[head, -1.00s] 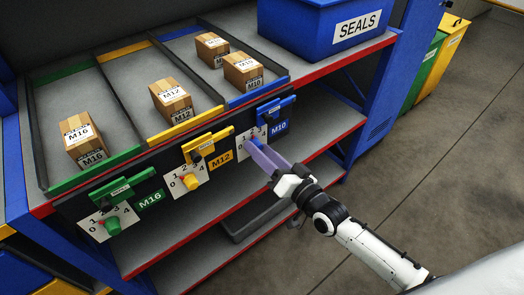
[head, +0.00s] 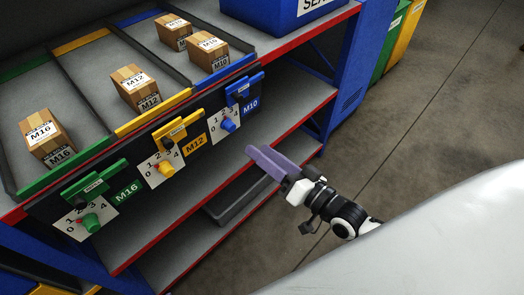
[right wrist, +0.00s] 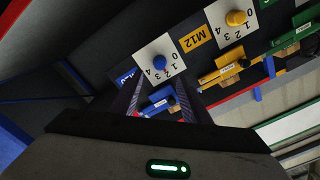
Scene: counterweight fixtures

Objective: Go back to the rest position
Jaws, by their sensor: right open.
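My right gripper (head: 270,160) is open and empty in the head view, in front of the shelf unit and to the lower right of the blue M10 knob (head: 228,125). It is clear of the knob. In the right wrist view my gripper's fingers (right wrist: 160,105) point toward the M10 dial plate, and the blue knob (right wrist: 159,62) shows beyond them. The yellow M12 knob (head: 167,169) and the green M16 knob (head: 91,222) sit on their dial plates to the left. My left gripper is not in view.
Boxes marked M16 (head: 47,138), M12 (head: 135,88) and M10 (head: 207,52) stand in the lanes on top. A grey tray (head: 235,204) lies on a lower shelf. A blue SEALS bin (head: 265,18) stands at the back. Open floor (head: 430,125) is at the right.

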